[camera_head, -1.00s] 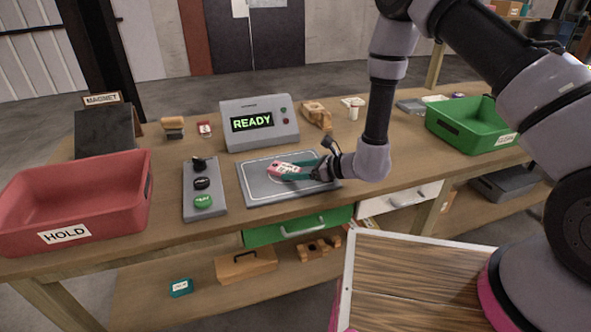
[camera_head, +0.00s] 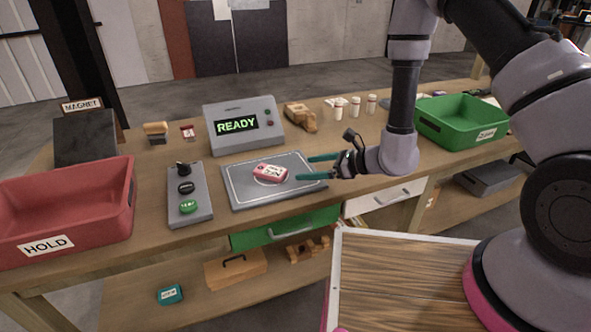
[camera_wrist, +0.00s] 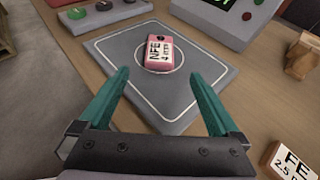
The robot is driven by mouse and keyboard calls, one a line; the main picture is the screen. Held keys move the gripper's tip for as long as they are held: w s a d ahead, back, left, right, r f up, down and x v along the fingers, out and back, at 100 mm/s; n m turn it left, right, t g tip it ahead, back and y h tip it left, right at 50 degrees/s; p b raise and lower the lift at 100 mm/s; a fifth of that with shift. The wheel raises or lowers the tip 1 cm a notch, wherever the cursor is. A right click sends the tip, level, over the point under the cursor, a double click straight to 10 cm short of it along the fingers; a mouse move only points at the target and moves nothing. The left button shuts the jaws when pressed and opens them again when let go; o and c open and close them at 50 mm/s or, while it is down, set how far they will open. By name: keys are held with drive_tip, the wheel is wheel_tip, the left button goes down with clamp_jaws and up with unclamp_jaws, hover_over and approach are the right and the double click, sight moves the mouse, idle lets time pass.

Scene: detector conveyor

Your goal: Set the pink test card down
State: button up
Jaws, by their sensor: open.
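The pink test card (camera_head: 270,173) lies on the grey plate (camera_head: 243,198), on the circle marked at its middle. In the wrist view the card (camera_wrist: 158,54) shows a white label reading "NFE 4 mm". My gripper (camera_head: 318,167) is open and empty, to the right of the card and apart from it. In the wrist view its two teal fingers (camera_wrist: 160,92) are spread wide, with the card beyond their tips.
A detector box reading READY (camera_head: 243,125) stands behind the plate. A button panel (camera_head: 188,205) is left of it. A red HOLD bin (camera_head: 65,215) is at far left, a green bin (camera_head: 460,125) at right. Another card labelled FE (camera_wrist: 290,162) shows lower right in the wrist view.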

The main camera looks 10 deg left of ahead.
drive_tip(key=shift+v, duration=0.95)
drive_tip(key=s+d+r+n+g, duration=0.2)
drive_tip(key=r+n, duration=0.2)
drive_tip(key=r, duration=0.7)
drive_tip(key=s+d+r+n+g, duration=0.25)
drive_tip(key=r+n, duration=0.25)
drive_tip(key=r, duration=0.5)
drive_tip(key=s+d+r+n+t+h, duration=0.2)
drive_tip(key=d+r, duration=0.3)
drive_tip(key=d, duration=0.3)
drive_tip(key=s+d+r+n+t+h, duration=0.2)
drive_tip(key=d+r+h, duration=0.3)
drive_tip(key=d, duration=0.4)
drive_tip(key=s+d+r+n+t+h, duration=0.3)
drive_tip(key=d+r+t+h, duration=0.1)
drive_tip(key=d+r, duration=0.3)
drive_tip(key=shift+d, duration=0.85)
drive_tip(key=shift+s+r+t, duration=0.1)
drive_tip(key=shift+r+t, duration=0.05)
drive_tip(key=shift+t, duration=0.1)
